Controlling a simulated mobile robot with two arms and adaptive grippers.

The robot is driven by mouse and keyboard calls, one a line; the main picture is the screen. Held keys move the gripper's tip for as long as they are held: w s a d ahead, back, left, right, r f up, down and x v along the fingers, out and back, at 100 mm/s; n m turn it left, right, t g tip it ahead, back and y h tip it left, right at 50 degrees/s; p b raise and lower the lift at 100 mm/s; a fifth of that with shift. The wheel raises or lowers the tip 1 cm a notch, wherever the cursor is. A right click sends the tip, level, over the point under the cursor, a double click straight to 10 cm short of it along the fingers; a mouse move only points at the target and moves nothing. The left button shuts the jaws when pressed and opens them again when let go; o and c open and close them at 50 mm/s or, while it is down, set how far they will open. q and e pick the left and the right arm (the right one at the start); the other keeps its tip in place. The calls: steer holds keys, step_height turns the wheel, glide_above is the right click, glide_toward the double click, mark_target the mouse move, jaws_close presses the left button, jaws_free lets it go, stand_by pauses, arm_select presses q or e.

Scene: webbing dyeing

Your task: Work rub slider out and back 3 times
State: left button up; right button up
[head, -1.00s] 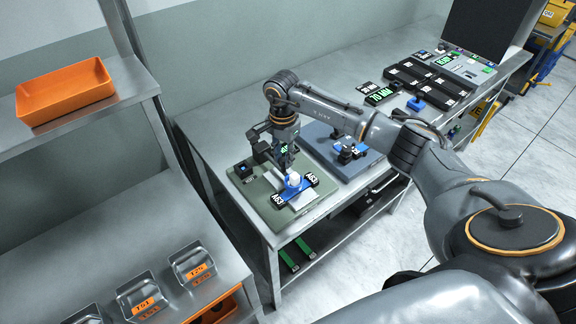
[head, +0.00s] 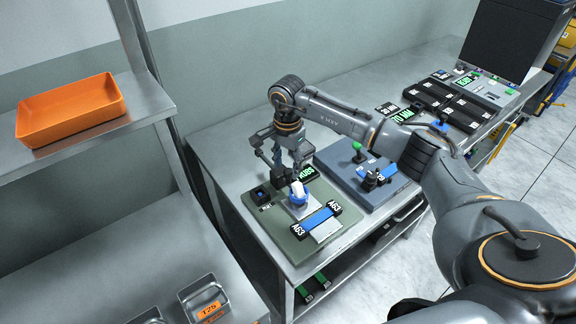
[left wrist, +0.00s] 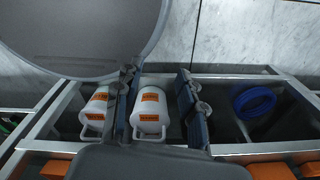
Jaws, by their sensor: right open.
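The rub slider, a white block with a blue base (head: 299,194), stands on a pale plate on the green board (head: 262,222) in the head view. A blue webbing strip (head: 318,220) with A63 labels at both ends lies in front of it, over a pale pad. The slider is behind the strip. My right gripper (head: 288,176) points down just above and behind the slider with its fingers apart; whether a finger touches it I cannot tell. My left gripper (left wrist: 156,76) shows in the left wrist view, open and empty, above a rack away from the board.
A blue-grey board (head: 345,181) with a green-topped lever is right of the green board. A dark multi-slot tray (head: 450,97) lies farther along the bench. An orange tray (head: 70,110) is on the left shelf. White bottles (left wrist: 149,112) and a blue coil (left wrist: 254,102) sit below my left gripper.

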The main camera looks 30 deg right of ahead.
arm_select(q)
steer(key=shift+w+d, duration=0.15)
steer(key=shift+w, duration=0.75)
arm_select(e)
step_height(320, 180, up, 12)
steer(key=shift+f, duration=0.1)
steer(key=shift+c, duration=0.4)
